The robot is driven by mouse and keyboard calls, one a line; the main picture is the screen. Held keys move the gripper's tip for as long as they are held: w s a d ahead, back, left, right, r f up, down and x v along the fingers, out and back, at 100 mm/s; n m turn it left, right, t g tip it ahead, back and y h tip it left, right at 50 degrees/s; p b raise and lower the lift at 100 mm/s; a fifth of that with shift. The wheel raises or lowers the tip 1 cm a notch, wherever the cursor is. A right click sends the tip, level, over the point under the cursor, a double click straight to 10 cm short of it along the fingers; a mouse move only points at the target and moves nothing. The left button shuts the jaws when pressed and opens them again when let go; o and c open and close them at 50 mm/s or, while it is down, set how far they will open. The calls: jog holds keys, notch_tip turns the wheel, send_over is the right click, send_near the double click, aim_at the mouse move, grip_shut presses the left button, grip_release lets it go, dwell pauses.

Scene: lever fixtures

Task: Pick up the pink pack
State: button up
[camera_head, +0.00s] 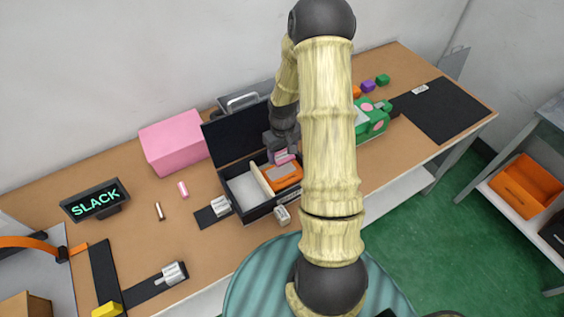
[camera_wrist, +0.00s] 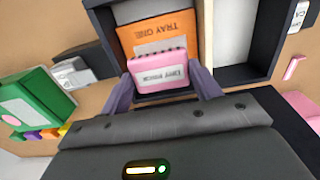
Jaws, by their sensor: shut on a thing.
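The pink pack (camera_wrist: 160,66), with a white label, is between the two purple-grey fingers of my gripper (camera_wrist: 163,88) in the wrist view. The fingers are shut on its sides. Whether the pack touches the tray or case floor I cannot tell.
The case's dark lid (camera_head: 234,132) stands raised at the back. A large pink block (camera_head: 173,142) stands left of the case, a green device (camera_head: 371,119) right. My arm hides part of the table.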

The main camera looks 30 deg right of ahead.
jog(key=shift+r, duration=0.7)
